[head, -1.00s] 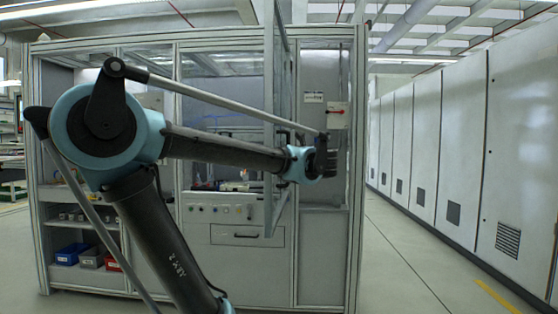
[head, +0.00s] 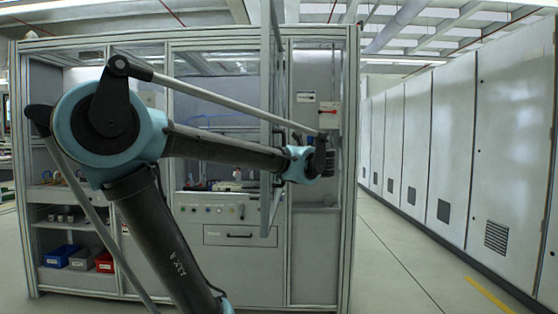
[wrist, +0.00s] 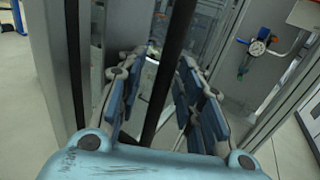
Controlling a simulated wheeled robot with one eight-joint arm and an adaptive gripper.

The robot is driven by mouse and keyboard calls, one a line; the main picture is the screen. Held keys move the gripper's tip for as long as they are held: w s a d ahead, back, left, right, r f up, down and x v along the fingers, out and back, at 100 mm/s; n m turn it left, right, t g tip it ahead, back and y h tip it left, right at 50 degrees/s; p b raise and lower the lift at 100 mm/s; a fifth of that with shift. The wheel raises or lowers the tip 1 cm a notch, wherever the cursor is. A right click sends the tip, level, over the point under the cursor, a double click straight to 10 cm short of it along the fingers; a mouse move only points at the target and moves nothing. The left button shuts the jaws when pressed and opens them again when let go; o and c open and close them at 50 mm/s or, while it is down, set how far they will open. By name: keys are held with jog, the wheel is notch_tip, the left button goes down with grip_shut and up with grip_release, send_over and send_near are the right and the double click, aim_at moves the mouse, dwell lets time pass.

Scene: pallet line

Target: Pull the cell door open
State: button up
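The cell door (head: 266,120) is a tall, narrow-looking framed glass panel, seen almost edge-on in the head view. It stands swung out from the front of the grey cell. My gripper (head: 325,162) is just right of the door in that view, its fingers small and dark. In the wrist view my gripper (wrist: 162,62) has its two blue-padded fingers apart, one on each side of a dark upright bar (wrist: 176,40). Gaps show between the bar and the pads. I cannot tell whether this bar is the door's handle or its edge.
A drawer (head: 242,235) is below the work opening. White cabinets (head: 450,150) line the right side. The floor between (head: 390,260) is clear.

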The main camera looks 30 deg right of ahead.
jog(key=s, duration=1.1)
jog(key=shift+s+a, duration=0.4)
dwell(0.5)
